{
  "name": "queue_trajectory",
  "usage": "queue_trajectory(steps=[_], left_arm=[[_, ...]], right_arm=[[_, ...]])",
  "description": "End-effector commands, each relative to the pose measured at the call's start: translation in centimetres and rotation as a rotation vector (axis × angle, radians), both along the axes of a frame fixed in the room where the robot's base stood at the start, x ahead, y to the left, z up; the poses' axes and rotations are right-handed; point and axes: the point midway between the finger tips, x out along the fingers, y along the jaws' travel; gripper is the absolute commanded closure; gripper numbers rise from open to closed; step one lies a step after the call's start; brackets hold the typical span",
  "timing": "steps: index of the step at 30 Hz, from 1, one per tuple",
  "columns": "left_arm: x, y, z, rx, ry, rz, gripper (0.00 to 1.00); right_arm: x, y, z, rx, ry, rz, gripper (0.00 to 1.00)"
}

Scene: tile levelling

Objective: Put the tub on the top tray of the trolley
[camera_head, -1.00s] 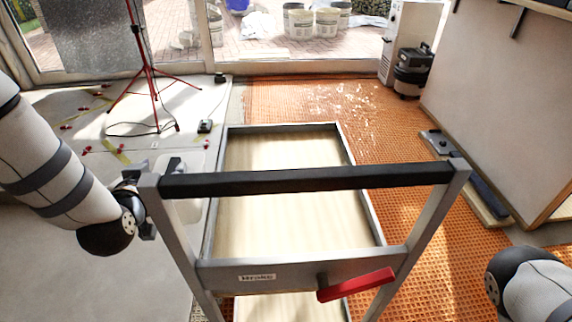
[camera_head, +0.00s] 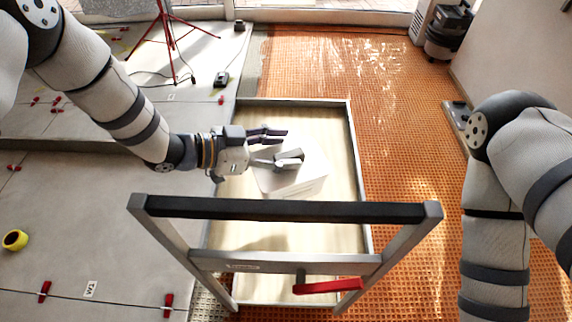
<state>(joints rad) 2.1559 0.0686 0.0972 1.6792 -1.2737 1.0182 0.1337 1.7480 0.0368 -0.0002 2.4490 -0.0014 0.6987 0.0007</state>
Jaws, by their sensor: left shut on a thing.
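The tub (camera_head: 300,178) is a white, box-like container seen in the head view over the top tray, behind the handle bar. My left gripper (camera_head: 284,146) reaches in from the left and is shut on the tub at its upper side. I cannot tell whether the tub's base touches the tray. The trolley's top tray (camera_head: 335,128) has a pale wooden bed with a grey rim. My right arm comes in at the right edge, and its gripper is out of view.
The trolley's black handle bar (camera_head: 290,209) crosses in front of the tray, with a red lever (camera_head: 328,286) below. A red tripod (camera_head: 168,45) stands at the back left. A yellow tape roll (camera_head: 15,240) and red clips lie on grey tiles. Orange matting (camera_head: 400,130) lies right.

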Motion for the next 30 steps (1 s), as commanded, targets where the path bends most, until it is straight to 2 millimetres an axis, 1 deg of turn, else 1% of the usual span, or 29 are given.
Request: queue_trajectory(steps=[1, 2, 3, 8, 12, 13, 20, 24, 25, 27, 30], left_arm=[[-0.1, 0.0, -1.7, -0.004, 0.009, 0.001, 1.00], [-0.1, 0.0, -2.3, -0.004, 0.008, 0.002, 1.00], [-0.1, 0.0, -2.9, -0.004, 0.006, 0.002, 1.00], [0.0, 0.0, -4.3, -0.004, 0.003, 0.003, 1.00], [0.0, 0.0, -6.8, -0.003, 0.006, 0.003, 1.00], [0.0, 0.0, -7.2, -0.004, 0.003, 0.002, 1.00], [0.1, -0.1, -7.1, -0.004, -0.001, 0.002, 1.00], [0.1, 0.0, -7.5, -0.004, 0.001, 0.003, 1.00], [0.0, 0.0, -7.6, 0.000, 0.003, 0.002, 0.39], [0.0, 0.0, -7.5, 0.000, 0.001, 0.003, 0.25], [0.0, 0.0, -7.5, 0.000, 0.001, 0.003, 0.25]], right_arm=[[-0.5, 0.0, -0.5, 0.000, 0.016, 0.000, 0.60], [-0.6, 0.0, -0.6, 0.000, 0.019, 0.000, 0.60], [-0.7, 0.0, -0.7, 0.000, 0.022, 0.000, 0.60], [-0.9, 0.0, -1.0, -0.001, 0.029, 0.001, 0.60], [-1.3, 0.0, -1.5, -0.001, 0.044, 0.001, 0.60], [-1.4, -0.1, -1.6, -0.001, 0.046, 0.001, 0.60], [-1.3, -0.1, -1.5, -0.001, 0.044, 0.001, 0.60], [-1.5, -0.1, -1.7, -0.001, 0.050, 0.001, 0.60], [-1.5, -0.1, -1.7, -0.001, 0.049, 0.001, 0.60], [-1.5, -0.1, -1.6, -0.001, 0.048, 0.001, 0.60], [-1.5, -0.1, -1.6, -0.002, 0.048, 0.001, 0.60]])
